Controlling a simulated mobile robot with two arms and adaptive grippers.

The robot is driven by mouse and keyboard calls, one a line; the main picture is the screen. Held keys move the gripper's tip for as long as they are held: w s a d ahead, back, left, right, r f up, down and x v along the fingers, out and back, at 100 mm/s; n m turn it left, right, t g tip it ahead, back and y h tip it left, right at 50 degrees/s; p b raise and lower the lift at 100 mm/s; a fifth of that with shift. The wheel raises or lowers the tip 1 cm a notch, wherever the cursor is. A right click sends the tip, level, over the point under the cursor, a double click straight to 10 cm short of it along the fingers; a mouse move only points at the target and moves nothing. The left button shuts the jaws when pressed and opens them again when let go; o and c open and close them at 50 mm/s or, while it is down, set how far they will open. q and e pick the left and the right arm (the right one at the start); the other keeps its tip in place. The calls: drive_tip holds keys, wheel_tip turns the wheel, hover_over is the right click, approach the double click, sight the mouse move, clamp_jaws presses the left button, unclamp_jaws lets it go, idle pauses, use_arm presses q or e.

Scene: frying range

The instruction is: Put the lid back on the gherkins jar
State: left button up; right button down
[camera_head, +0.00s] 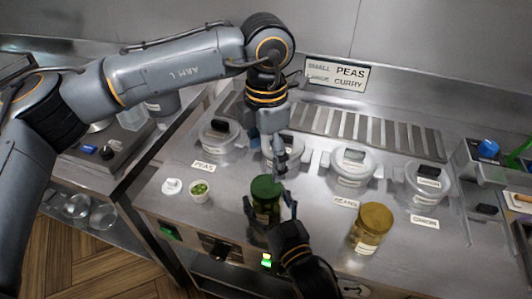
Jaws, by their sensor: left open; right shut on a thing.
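A glass jar (263,217) with dark contents stands on the steel counter at front centre. Its label is too small to read. A green lid (266,188) sits over its mouth; I cannot tell whether it is screwed tight. My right gripper (268,208) reaches up from the bottom and is shut on the jar, with a finger on each side. My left gripper (279,168) is open and points down just behind and above the green lid. I see nothing between its fingers. A second jar with a gold lid (375,217) stands to the right.
Lidded tubs stand in a row behind: peas (217,148), one partly behind my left gripper, another (351,172), and one at right (426,188). A small pot of peas (200,192) and a white lid (172,186) lie left. Counter is clear between the jars.

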sight(266, 185)
drive_tip(key=shift+r, duration=0.1)
use_arm(q)
drive_tip(key=shift+f, duration=4)
drive_tip(key=c, duration=1.2)
drive_tip(key=shift+m, duration=0.9)
drive_tip(key=o, duration=1.4)
drive_tip(key=shift+c, duration=0.2)
drive_tip(key=shift+r, duration=0.1)
